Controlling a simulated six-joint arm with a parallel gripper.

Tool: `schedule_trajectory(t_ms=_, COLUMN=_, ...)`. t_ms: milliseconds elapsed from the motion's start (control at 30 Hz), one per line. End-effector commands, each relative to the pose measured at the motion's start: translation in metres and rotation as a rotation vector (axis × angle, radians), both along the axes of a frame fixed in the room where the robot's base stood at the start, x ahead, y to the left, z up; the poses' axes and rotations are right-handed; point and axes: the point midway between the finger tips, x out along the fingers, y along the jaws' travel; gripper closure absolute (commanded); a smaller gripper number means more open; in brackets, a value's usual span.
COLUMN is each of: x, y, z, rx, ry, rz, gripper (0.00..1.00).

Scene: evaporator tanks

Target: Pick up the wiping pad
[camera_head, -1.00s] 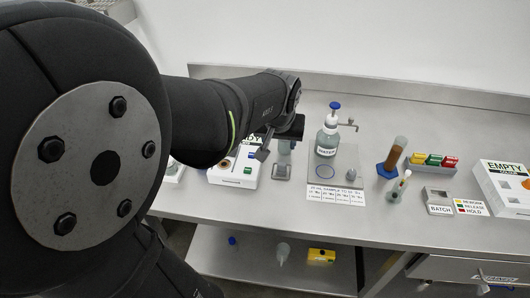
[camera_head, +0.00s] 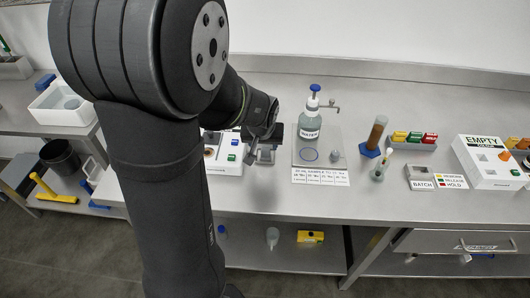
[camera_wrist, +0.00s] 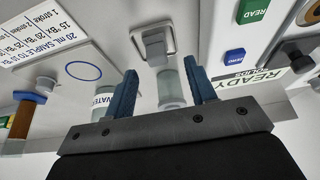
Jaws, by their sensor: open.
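I cannot make out for sure which thing is the wiping pad. My gripper (camera_head: 277,132) hangs over the steel bench, just right of the white box with coloured buttons. In the wrist view its two blue fingers (camera_wrist: 160,66) are open and apart. A clear cylinder (camera_wrist: 171,88) shows between them, and I cannot tell how far below it is. Beyond the fingertips is a small square grey holder (camera_wrist: 155,45), which also shows in the head view (camera_head: 266,154). Nothing is visibly gripped.
A pump bottle (camera_head: 309,122) stands on a plate right of my gripper. A brown-filled cylinder (camera_head: 376,133), a grey rack (camera_head: 414,145) and a white EMPTY box (camera_head: 488,165) stand farther right. A side table at left holds a white tub (camera_head: 62,108). The bench front is mostly clear.

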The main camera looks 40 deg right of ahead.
Motion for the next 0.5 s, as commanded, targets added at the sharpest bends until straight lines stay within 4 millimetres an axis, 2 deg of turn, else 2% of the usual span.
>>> schedule_trajectory(t_ms=300, x=0.008, y=-0.014, z=-0.035, rx=0.002, ry=0.002, rz=-0.001, gripper=0.49)
schedule_trajectory(t_ms=500, x=0.01, y=-0.017, z=-0.042, rx=0.0, ry=0.001, rz=-0.001, gripper=0.49)
